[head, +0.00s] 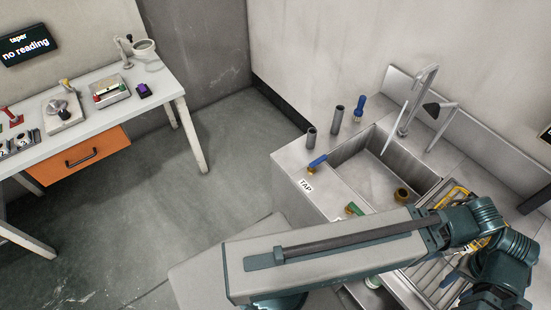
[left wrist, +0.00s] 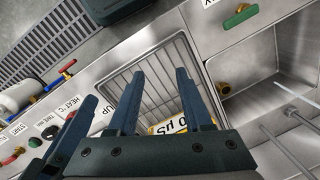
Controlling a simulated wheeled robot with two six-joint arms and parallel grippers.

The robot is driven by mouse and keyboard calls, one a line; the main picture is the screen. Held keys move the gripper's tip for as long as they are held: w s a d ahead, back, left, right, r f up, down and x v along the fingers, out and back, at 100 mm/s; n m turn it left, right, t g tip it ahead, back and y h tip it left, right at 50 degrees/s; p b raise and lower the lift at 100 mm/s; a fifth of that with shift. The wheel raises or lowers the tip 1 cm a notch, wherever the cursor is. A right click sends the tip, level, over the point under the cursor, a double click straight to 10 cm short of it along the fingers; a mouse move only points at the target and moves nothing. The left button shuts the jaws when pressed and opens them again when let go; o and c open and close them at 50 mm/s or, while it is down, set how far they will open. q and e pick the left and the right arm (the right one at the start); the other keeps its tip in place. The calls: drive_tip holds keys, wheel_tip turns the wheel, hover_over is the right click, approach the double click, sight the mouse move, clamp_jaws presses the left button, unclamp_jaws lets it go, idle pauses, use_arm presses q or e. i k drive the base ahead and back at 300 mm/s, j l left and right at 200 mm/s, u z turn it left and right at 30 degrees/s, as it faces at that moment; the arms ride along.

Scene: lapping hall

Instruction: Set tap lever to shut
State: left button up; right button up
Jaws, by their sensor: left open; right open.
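The tap lever (head: 317,161) has a blue handle on a brass body, on the sink counter's left side beside a TAP label (head: 305,186). Its handle slants up to the right in the head view. A green lever (head: 353,209) sits nearer me, partly behind my arm; a green handle (left wrist: 240,16) also shows in the left wrist view. My left gripper (left wrist: 160,72) is open and empty above a wire rack, away from the blue lever.
The sink (head: 375,170) has a tall spout (head: 418,100). Two grey cylinders and a blue-topped brush (head: 359,108) stand behind the lever. A rack with a yellow item (head: 456,194) is on the right. A workbench (head: 100,112) stands left; the floor between is clear.

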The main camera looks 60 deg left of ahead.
sight(312, 165)
drive_tip(key=u, duration=1.65)
drive_tip(key=i+j+u, duration=0.25)
drive_tip(key=j+u, duration=0.15)
drive_tip(key=u, duration=0.15)
drive_tip(key=i, duration=0.05)
